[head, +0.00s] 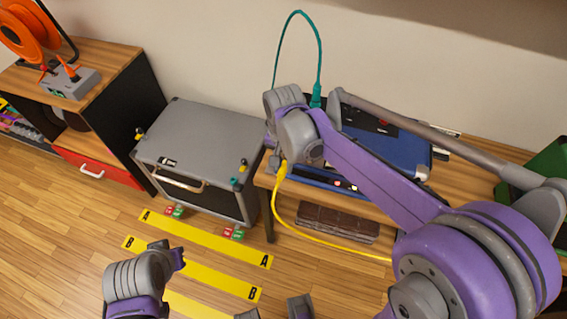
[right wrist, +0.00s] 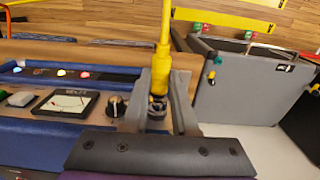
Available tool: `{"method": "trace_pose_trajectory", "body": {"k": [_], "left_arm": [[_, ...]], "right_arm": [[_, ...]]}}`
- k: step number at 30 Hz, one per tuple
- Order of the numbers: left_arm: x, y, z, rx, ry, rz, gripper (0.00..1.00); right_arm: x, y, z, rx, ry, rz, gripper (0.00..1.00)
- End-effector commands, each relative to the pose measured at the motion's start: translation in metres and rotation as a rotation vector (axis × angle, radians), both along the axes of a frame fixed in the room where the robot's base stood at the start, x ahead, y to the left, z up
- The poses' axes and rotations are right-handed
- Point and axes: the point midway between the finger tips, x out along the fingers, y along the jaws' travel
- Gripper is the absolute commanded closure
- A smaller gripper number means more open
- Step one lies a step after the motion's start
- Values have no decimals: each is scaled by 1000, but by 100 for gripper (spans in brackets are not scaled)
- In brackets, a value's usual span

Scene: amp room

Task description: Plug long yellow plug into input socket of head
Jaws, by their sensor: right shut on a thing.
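The blue amp head (head: 385,140) stands on the wooden bench, partly hidden by my right arm. Its front panel with knobs and a meter (right wrist: 85,104) shows at the left in the right wrist view. My right gripper (head: 283,163) is at the head's left end, shut on the long yellow plug (right wrist: 163,62). The yellow cable (head: 315,240) runs from it down and to the right. A dark round part shows between the fingers below the plug; I cannot tell whether the plug touches a socket. My left gripper (head: 176,262) is low at the left; its jaw state is unclear.
A grey speaker cabinet (head: 205,135) with yellow and teal plugs stands left of the bench. A teal cable (head: 320,50) arches above the head. Yellow floor strips (head: 205,240) lie in front. An orange reel (head: 25,40) is at the far left.

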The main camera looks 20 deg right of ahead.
Motion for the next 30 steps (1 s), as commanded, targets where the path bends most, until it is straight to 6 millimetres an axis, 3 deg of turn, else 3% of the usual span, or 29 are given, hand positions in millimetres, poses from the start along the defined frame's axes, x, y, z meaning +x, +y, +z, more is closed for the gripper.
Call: {"method": "trace_pose_trajectory", "body": {"k": [14, 15, 20, 30], "left_arm": [[0, 0, 0, 0, 0, 0, 100], [0, 0, 0, 0, 0, 0, 100], [0, 0, 0, 0, 0, 0, 100], [0, 0, 0, 0, 0, 0, 100]], "right_arm": [[3, -2, 0, 0, 0, 0, 100], [3, -2, 0, 0, 0, 0, 67], [3, -2, 0, 0, 0, 0, 39], [3, -2, 3, 0, 0, 0, 39]]}}
